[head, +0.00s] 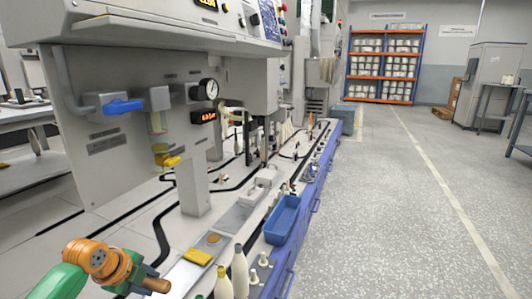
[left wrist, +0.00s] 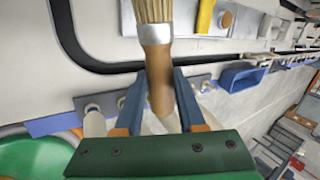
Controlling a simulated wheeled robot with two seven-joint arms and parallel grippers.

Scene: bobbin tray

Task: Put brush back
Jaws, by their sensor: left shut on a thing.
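The brush shows in the left wrist view, with pale bristles at the top, a metal band and a brown wooden handle (left wrist: 160,82). My left gripper (left wrist: 158,105) is shut on this handle, one blue finger on each side. The bristles point away from the palm and their tips are cut off by the frame edge. In the head view my left gripper (head: 140,284) is at the bottom left, and a brown end of the handle (head: 157,285) sticks out to its right. My right gripper is in neither view.
A blue tray (head: 286,220) sits at the bench's right edge. A yellow block (head: 198,257) lies on a metal plate, near pale cone-shaped bobbins (head: 240,272). The grey machine panel (head: 120,110) rises behind on the left. The floor at right is open.

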